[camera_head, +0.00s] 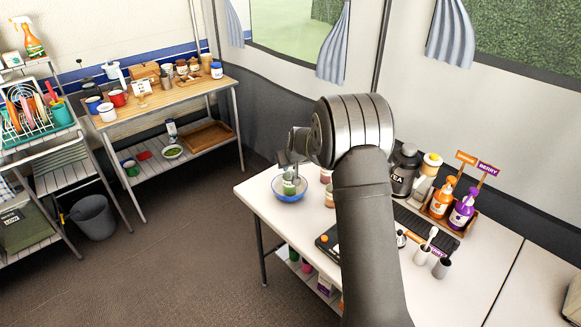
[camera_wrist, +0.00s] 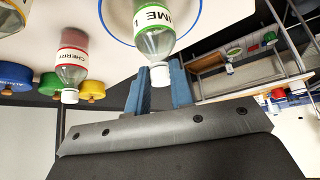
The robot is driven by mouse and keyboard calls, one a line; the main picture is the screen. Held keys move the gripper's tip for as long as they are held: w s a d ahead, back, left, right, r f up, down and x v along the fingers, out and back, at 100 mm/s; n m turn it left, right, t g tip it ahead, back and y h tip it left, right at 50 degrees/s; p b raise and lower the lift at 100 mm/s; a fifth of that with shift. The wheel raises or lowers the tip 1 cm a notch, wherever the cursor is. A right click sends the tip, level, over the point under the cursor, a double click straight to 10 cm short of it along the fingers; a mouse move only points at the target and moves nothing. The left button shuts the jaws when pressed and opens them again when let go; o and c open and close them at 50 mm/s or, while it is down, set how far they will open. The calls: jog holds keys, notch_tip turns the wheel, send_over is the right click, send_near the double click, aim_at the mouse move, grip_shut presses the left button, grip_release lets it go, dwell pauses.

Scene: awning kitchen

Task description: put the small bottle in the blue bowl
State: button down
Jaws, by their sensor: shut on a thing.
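The small clear bottle with a green LIME label and white cap (camera_wrist: 155,42) is held by the cap end between the blue fingers of my gripper (camera_wrist: 160,85). In the head view the bottle (camera_head: 289,183) is upright over the blue bowl (camera_head: 289,196), its lower part within the rim. I cannot tell whether its base touches the bowl. My gripper (camera_head: 296,157) is just above the bowl, partly hidden by my arm. In the wrist view the bowl's thin blue rim (camera_wrist: 104,22) shows around the bottle.
A CHERRY bottle (camera_wrist: 73,60) stands beside the bowl. A black TEA canister (camera_head: 404,170), a crate with orange and purple pump bottles (camera_head: 461,208) and cups (camera_head: 441,268) occupy the table's right. The white table (camera_head: 262,203) is clear left of the bowl.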

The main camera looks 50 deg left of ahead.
jog(key=shift+f, duration=0.25)
jog(key=c, duration=1.3)
grip_release()
jog(key=shift+d+r, duration=0.1)
jog(key=shift+r, duration=0.25)
jog(key=v, duration=1.1)
jog(key=shift+s+d+r, duration=0.15)
jog(key=shift+r, duration=0.05)
jog(key=shift+f, duration=0.1)
